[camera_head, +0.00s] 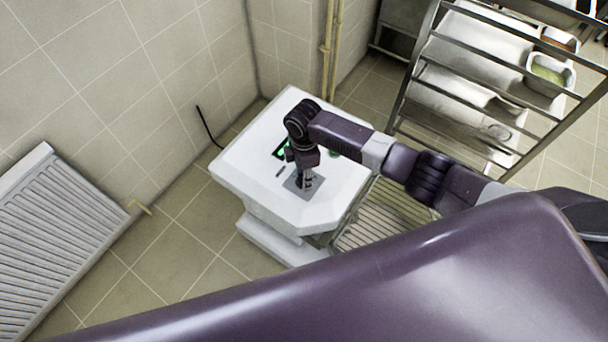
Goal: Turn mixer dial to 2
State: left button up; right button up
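The white mixer (258,185) stands on the tiled floor near the wall corner. On its top are a dark display with green light (281,147) and a grey square plate (291,187). My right arm reaches in from the right over the mixer. My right gripper (304,183) points down at the grey plate, with its fingertips at or just above it. The dial is not clearly visible; the gripper covers that spot. Whether the fingers are shut or touch anything is too small to tell. My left gripper is out of view.
A metal rack (480,69) with trays and containers stands at the upper right. A white radiator (62,236) is on the left wall. Yellowish pipes (332,50) run up the corner behind the mixer. The floor (190,255) left of the mixer is clear.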

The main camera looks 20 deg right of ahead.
jog(key=o, duration=1.2)
jog(key=shift+c, duration=0.2)
jog(key=shift+r, duration=0.1)
notch_tip(320, 180, up, 12)
